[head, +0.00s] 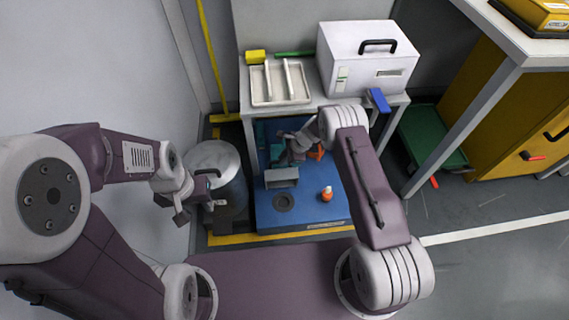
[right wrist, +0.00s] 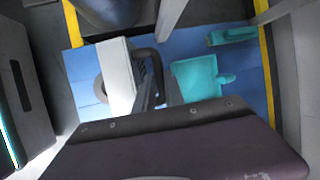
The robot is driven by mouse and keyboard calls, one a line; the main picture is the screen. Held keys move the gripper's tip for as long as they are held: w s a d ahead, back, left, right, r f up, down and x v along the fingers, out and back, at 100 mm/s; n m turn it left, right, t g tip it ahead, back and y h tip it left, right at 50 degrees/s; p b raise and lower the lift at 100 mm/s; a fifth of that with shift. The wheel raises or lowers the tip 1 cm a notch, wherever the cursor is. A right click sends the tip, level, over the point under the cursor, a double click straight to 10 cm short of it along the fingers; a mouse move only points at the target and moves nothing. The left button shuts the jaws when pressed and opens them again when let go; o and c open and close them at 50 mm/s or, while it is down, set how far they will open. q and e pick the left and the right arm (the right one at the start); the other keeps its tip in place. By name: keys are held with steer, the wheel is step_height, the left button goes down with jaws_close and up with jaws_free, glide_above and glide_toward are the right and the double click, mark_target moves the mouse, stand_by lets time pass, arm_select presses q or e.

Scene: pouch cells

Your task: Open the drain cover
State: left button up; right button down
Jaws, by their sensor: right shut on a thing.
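I cannot tell for sure which part is the drain cover. A dark round ring (head: 284,201) lies on the blue floor panel (head: 305,215) in the head view. A grey box-like piece (head: 281,178) stands just behind it; a pale block (right wrist: 117,75) in the right wrist view looks like the same piece. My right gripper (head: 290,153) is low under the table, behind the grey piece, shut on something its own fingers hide. A dark curved bar (right wrist: 157,72) shows close by it. My left gripper (head: 196,207) hangs beside a metal bin; its fingers are too small to judge.
The lidded metal bin (head: 222,166) stands left of the panel. An orange bottle (head: 327,194) stands on the panel's right part. A teal scoop-like piece (right wrist: 197,78) lies near my right gripper. A table above holds a white case (head: 345,68) and a tray (head: 257,101).

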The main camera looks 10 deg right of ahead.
steer(key=shift+w+f+b, duration=0.25)
steer(key=shift+w+b, duration=0.25)
steer(key=shift+w, duration=0.6)
steer(key=c, duration=1.4)
jaws_free()
steer(key=shift+r, duration=0.1)
steer(key=p+v, duration=0.5)
steer(key=v, duration=0.3)
steer(key=shift+a, duration=0.15)
steer(key=shift+s+d+r+p, duration=0.25)
steer(key=shift+d+r+p, duration=0.05)
steer(key=shift+r+p, duration=0.1)
